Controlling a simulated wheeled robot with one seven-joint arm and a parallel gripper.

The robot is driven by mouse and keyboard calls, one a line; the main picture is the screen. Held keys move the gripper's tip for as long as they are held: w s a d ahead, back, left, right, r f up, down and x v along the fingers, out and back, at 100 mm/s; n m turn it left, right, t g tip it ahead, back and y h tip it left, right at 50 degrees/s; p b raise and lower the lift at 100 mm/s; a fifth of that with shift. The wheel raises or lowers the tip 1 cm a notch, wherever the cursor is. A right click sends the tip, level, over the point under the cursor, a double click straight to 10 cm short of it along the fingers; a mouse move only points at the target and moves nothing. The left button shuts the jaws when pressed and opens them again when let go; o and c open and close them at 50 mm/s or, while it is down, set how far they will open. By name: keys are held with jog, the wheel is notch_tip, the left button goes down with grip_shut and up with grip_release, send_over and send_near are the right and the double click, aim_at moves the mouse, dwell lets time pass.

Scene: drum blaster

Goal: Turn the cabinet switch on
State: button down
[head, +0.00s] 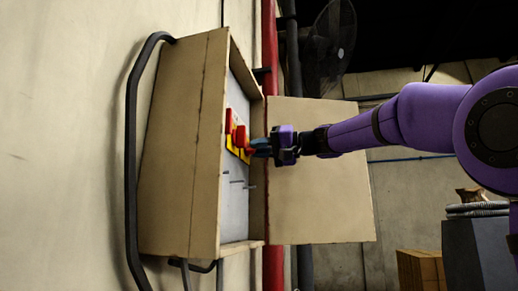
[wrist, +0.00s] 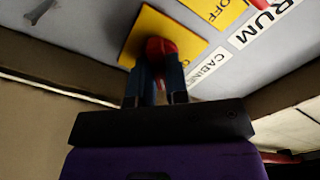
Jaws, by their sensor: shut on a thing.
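The cabinet (head: 185,150) is a beige box on the wall at the left of the head view, with its door (head: 318,175) swung open to the right. Inside, a red switch (head: 241,136) sits on a yellow plate, with another red switch (head: 229,122) just beyond it. My gripper (head: 262,148) reaches in from the right and is shut on the nearer red switch. The wrist view shows the fingers (wrist: 158,88) closed on the red knob (wrist: 160,48) over its yellow plate (wrist: 160,30). The fingers hide part of the knob. Labels reading "CABINE", "OFF" and "RUM" show beside it.
A black conduit (head: 131,150) bends along the cabinet's left side. Red and dark pipes (head: 270,60) run vertically behind it. A fan (head: 330,40) is at the top. The open door stands just behind my gripper. Boxes (head: 420,270) stand at the lower right.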

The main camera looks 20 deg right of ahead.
jog(key=shift+f+n, duration=0.1)
jog(key=shift+n, duration=4.8)
jog(key=c, duration=1.1)
grip_release()
jog(key=v, duration=1.1)
